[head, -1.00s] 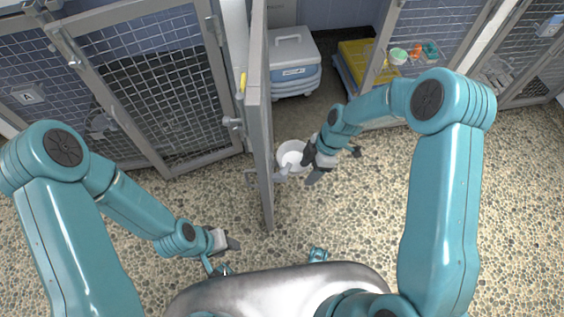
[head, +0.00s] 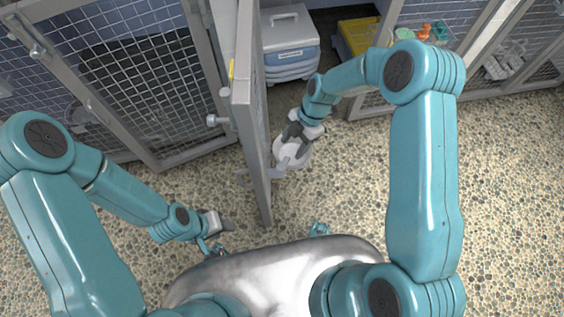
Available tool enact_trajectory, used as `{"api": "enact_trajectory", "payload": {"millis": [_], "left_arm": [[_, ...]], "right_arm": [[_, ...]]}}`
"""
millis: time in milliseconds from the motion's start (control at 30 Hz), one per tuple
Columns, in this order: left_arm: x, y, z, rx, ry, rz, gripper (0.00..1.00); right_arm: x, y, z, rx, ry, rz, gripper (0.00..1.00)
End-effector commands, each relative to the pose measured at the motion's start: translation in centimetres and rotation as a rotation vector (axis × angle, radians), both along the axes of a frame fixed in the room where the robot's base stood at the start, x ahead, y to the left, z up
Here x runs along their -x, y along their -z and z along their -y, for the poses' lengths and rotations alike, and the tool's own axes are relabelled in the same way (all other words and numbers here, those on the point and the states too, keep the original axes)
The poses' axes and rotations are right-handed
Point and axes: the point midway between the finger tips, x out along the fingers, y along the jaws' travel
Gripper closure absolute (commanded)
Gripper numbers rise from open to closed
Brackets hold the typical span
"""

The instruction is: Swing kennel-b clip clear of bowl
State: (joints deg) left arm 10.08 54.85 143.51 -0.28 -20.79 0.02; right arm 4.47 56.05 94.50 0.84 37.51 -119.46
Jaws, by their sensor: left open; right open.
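The open kennel door (head: 249,150) stands nearly edge-on in the middle of the head view. A grey clip-like lever (head: 276,172) sticks out from its lower part toward the white bowl (head: 297,158). The lever overlaps the bowl's near-left side in the picture; whether they touch I cannot tell. My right gripper (head: 294,140) is open above the bowl, beside the door, and hides part of the bowl. The lever's end lies just below its fingers; I see no grip on it. My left gripper (head: 226,226) is open and empty, low on the other side of the door.
A grey-blue carrier box (head: 290,52) stands inside the open kennel, with a yellow crate (head: 357,38) to its right. A closed mesh kennel door (head: 150,90) is at the left. Small items lie on a ledge at upper right. The pebbled floor (head: 340,190) at right is clear.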

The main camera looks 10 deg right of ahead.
Motion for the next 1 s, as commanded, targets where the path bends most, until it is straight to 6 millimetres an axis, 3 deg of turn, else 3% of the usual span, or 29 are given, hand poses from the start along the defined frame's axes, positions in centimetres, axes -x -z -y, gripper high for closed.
{"api": "enact_trajectory", "payload": {"millis": [33,200,400,600,867,933,1000], "left_arm": [[0.0,0.5,0.0,0.0,0.0,0.0,0.57],[0.0,1.2,0.0,0.0,0.0,0.0,0.57],[0.0,1.9,0.0,0.0,0.0,0.0,0.57],[0.0,2.1,0.0,0.0,0.0,0.0,0.57],[0.0,2.1,0.0,0.0,0.0,0.0,0.57],[0.0,2.1,0.0,0.0,0.0,0.0,0.57],[0.0,2.1,0.0,0.0,0.0,0.0,0.57]], "right_arm": [[0.3,1.5,-0.5,0.0,-0.002,-0.004,0.42],[0.8,5.3,-1.9,0.0,-0.002,-0.004,0.42],[1.1,8.5,-3.2,0.001,-0.002,-0.001,0.42],[1.2,9.9,-3.8,0.0,-0.001,0.0,0.42],[1.1,9.9,-3.8,0.001,-0.001,0.001,0.42],[1.1,9.9,-3.8,0.001,-0.001,0.001,0.58],[1.1,9.9,-3.8,0.0,-0.001,0.0,0.81]]}}
